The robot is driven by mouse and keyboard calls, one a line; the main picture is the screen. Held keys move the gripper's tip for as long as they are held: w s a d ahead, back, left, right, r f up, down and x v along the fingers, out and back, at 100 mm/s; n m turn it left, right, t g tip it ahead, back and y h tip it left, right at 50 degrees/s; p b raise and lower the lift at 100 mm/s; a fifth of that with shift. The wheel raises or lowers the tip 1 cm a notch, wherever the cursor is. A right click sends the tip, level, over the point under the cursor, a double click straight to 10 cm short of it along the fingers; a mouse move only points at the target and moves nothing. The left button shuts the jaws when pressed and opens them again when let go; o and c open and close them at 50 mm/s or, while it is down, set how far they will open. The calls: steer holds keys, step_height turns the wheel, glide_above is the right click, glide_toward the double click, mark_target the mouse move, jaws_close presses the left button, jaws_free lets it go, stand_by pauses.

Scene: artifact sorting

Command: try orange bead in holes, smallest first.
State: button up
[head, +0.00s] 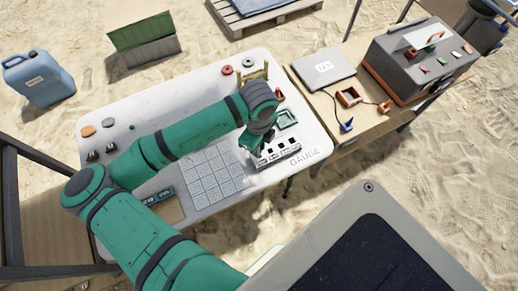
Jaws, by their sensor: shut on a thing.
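My gripper (262,148) points down over the left end of the gauge block (284,158), at the right part of the white table (232,192). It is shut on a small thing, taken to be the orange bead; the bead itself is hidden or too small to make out. The gauge block is pale, with several dark square openings, beside the printed word GAUGE. My fingers hide part of its left end. I cannot tell whether the held thing touches a hole.
A green tray (287,118) lies just behind the gauge block, and a small wooden stand (253,75) is further back. A gridded mat (212,176) lies left of the gauge. Red rings (227,70) and several small pieces lie around the table. A wooden side table holds a laptop (324,68) and a grey case (412,60).

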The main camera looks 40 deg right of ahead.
steer(key=shift+r, duration=1.35)
